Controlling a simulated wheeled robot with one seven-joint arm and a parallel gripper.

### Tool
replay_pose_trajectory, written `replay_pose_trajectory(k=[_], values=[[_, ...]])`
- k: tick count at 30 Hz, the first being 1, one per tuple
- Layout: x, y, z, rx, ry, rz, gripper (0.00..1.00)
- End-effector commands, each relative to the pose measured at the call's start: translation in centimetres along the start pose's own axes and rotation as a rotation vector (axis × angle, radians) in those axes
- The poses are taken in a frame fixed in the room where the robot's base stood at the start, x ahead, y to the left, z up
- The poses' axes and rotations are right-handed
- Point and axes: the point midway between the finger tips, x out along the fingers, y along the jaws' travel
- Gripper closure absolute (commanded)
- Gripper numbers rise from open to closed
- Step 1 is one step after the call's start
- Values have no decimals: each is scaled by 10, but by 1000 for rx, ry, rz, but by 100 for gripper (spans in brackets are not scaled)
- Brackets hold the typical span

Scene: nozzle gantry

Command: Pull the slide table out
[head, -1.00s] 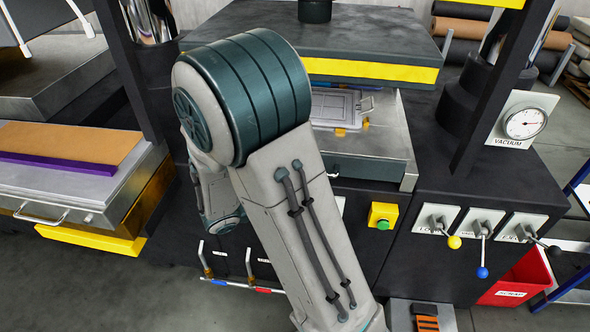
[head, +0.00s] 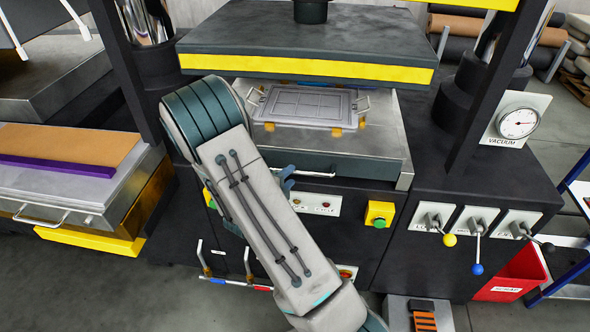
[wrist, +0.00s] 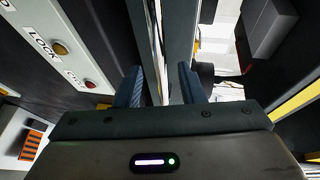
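The slide table (head: 377,140) is a grey metal slab with a dark teal front, lying under the raised yellow-edged upper platen. A thin light bar handle (head: 318,174) runs along its front. A grey framed mold (head: 305,104) with side handles lies on top of it. My gripper (head: 287,180) is at the left part of the handle, partly hidden by my forearm. In the wrist view, my gripper (wrist: 163,85) has its two blue fingers apart, with a thin upright bar between them, apparently the handle. I cannot tell whether they touch it.
Below the table front is a panel with buttons (head: 314,204) and a yellow box with a green button (head: 379,214). Levers (head: 478,254) and a vacuum gauge (head: 518,123) are at right. A side table with an orange-brown sheet (head: 75,143) stands at left. Dark floor lies in front.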

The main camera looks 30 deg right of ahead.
Motion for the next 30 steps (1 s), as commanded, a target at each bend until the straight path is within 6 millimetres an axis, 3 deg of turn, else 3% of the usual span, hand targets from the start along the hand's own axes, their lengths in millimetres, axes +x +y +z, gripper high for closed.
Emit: replay_pose_trajectory(k=[7, 19, 23, 30], values=[[35, -1, -1, 0, 3, 0, 64], [43, 0, 0, 1, 1, 0, 64], [43, 0, 0, 1, 1, 0, 98], [41, 0, 1, 1, -2, -1, 100]])
